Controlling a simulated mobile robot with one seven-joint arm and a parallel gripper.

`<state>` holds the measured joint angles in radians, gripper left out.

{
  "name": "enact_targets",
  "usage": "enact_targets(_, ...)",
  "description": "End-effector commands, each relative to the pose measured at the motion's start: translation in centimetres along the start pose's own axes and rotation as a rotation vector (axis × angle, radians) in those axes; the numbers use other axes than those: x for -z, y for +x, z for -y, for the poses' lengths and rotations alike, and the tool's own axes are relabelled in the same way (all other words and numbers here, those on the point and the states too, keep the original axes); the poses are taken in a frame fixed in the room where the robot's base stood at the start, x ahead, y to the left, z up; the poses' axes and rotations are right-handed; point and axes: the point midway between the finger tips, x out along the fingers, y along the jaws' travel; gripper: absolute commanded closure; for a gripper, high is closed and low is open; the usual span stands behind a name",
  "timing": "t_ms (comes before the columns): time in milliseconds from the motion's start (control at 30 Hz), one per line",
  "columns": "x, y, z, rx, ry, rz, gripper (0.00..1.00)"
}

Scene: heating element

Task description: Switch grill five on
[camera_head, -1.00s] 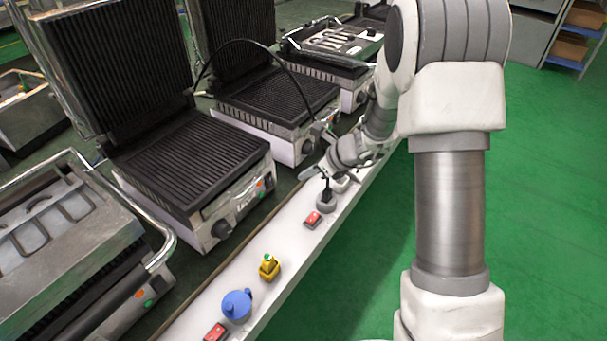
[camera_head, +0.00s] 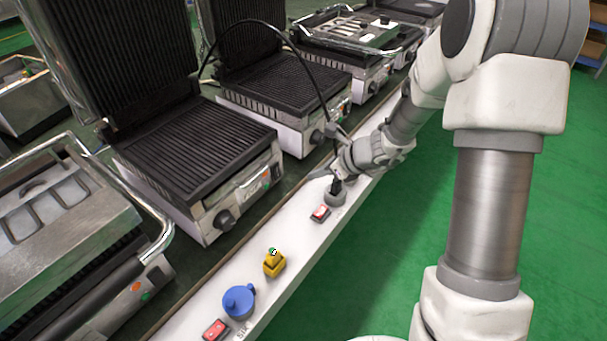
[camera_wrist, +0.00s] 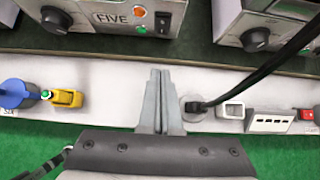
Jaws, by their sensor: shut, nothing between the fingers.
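In the wrist view, the grill labelled FIVE (camera_wrist: 112,17) is at the upper left, with a dark knob (camera_wrist: 55,18), an orange light (camera_wrist: 140,14), a green light (camera_wrist: 142,30) and a small black switch (camera_wrist: 163,23) on its front. It appears to be the nearer open grill (camera_head: 195,150) in the head view. My gripper (camera_wrist: 160,73) is shut and empty, its fingertips over the white ledge, below and apart from that switch.
The white ledge (camera_head: 295,235) carries a red switch (camera_head: 320,213), a yellow socket (camera_head: 274,264), a blue plug (camera_head: 238,302) and another red switch (camera_head: 216,330). A black cable (camera_wrist: 262,72) rises from the plug beside my gripper. Green floor (camera_head: 370,250) lies clear at right.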

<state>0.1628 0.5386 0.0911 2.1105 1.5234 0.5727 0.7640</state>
Motion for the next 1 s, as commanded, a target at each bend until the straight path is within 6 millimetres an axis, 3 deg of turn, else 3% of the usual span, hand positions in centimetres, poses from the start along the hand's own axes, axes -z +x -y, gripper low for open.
enact_targets(433, 0.3, 9.5, -0.1, -0.003, -0.002, -0.001, 1.00)
enact_targets(633, -1.9, 11.2, -0.1, -0.001, -0.004, -0.001, 1.00)
enact_targets(1000, -2.5, 11.9, -0.1, -0.001, -0.001, -0.001, 1.00)
